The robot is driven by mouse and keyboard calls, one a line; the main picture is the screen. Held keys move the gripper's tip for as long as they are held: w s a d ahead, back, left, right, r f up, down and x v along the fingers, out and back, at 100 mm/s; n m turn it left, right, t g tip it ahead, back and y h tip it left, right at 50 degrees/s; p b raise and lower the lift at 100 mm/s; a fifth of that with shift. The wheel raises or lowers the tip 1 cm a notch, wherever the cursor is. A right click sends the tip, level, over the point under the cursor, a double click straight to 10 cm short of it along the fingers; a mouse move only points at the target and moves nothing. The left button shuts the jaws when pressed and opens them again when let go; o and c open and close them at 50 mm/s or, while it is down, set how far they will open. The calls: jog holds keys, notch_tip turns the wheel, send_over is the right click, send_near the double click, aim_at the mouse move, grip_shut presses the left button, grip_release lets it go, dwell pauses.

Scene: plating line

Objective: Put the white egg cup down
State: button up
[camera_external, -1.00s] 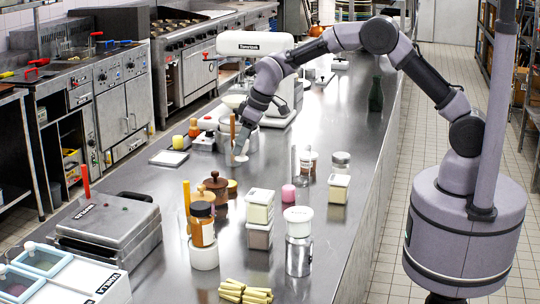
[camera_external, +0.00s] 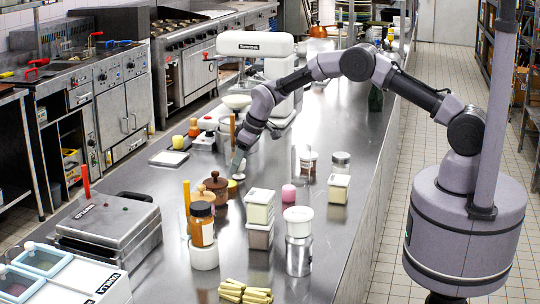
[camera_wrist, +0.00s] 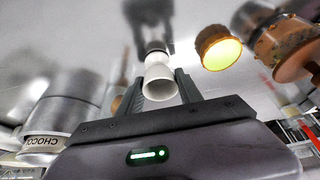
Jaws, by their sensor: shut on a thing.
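The white egg cup (camera_wrist: 159,82) is between the two fingers of my gripper (camera_wrist: 160,90) in the wrist view, its open rim towards the camera. My gripper is shut on it. In the external view my gripper (camera_external: 238,166) points down low over the steel counter, and the egg cup (camera_external: 240,176) shows small at its tip, partly hidden. The cup's foot is close to the counter and its dark reflection; I cannot tell whether it touches.
A pink cylinder (camera_external: 289,193) stands to the right. Bare counter (camera_external: 262,165) lies right of my gripper.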

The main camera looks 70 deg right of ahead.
jog(key=shift+f, duration=0.1)
jog(key=o, duration=1.4)
jog(key=shift+c, duration=0.2)
jog(key=s+a+r+m+p, duration=0.1)
jog(key=s+a+r, duration=0.1)
jog(key=s+r, duration=0.55)
jog(key=s+a+r+p, duration=0.15)
jog(key=s+r, duration=0.25)
jog(key=r, duration=0.6)
jog(key=s+a+r+m, duration=0.1)
jog(key=s+a+r, duration=0.2)
jog(key=s+r, duration=0.45)
jog(key=s+a+r+m+t+y, duration=0.1)
jog(key=s+a+r, duration=0.15)
jog(key=s, duration=0.45)
jog(key=s+a+r, duration=0.2)
jog(key=s+r, duration=0.2)
jog(key=s, duration=0.4)
jog(key=s+a+f, duration=0.1)
jog(key=s+f, duration=0.1)
jog(key=s, duration=0.4)
jog(key=s+a+f+m+y, duration=0.1)
jog(key=s+a+f, duration=0.1)
jog(key=s, duration=0.4)
jog(key=shift+s, duration=0.15)
